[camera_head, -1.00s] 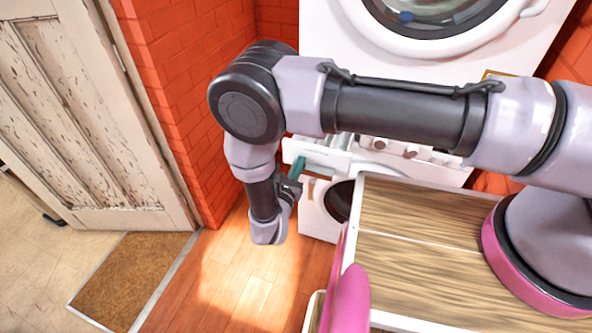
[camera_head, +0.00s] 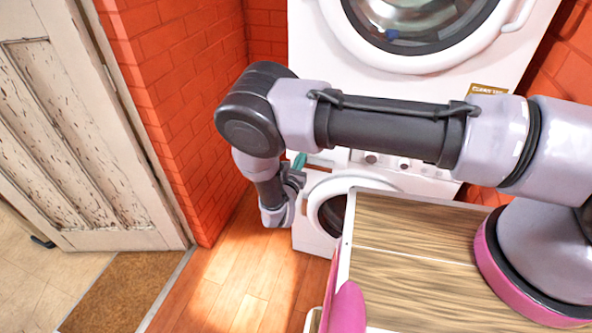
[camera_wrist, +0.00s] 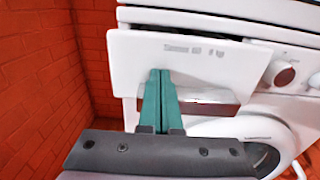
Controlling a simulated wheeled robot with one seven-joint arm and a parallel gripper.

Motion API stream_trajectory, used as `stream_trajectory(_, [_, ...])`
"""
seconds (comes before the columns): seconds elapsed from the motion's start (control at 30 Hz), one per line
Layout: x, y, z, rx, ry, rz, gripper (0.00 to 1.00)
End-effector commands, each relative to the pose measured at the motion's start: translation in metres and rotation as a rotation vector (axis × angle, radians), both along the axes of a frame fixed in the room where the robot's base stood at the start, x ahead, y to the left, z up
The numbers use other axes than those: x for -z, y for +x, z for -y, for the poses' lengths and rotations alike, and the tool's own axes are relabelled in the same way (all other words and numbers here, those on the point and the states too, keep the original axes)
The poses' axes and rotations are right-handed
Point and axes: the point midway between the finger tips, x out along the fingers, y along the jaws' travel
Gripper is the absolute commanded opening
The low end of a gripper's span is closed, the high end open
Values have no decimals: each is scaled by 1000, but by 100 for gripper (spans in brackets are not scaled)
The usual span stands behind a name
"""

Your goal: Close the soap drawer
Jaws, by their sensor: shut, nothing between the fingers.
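The soap drawer (camera_wrist: 195,62) is the white front with small print at the upper left of the lower washing machine (camera_wrist: 290,108). In the wrist view its front still stands a little proud of the panel, with a dark gap at its right edge. In the head view the drawer (camera_head: 333,156) is partly hidden under my arm. My gripper (camera_wrist: 160,73) has teal fingers, shut together and empty. The fingertips overlap the lower middle of the drawer front and seem to touch it. The gripper also shows in the head view (camera_head: 299,160).
A second machine with a round door (camera_head: 420,30) is stacked above. The control knob (camera_wrist: 284,76) is right of the drawer. A red brick wall (camera_wrist: 40,70) is close on the left. A worn white door (camera_head: 80,130) stands far left. Wooden floor (camera_head: 235,275) is open in front.

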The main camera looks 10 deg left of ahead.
Motion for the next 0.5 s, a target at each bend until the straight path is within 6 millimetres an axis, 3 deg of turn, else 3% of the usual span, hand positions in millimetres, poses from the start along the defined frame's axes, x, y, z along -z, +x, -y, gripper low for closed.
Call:
stream_trajectory(0.2, [0, 39, 3, 1, -1, 1, 0])
stream_trajectory(0.5, [0, 62, 5, 0, 0, 1, 0])
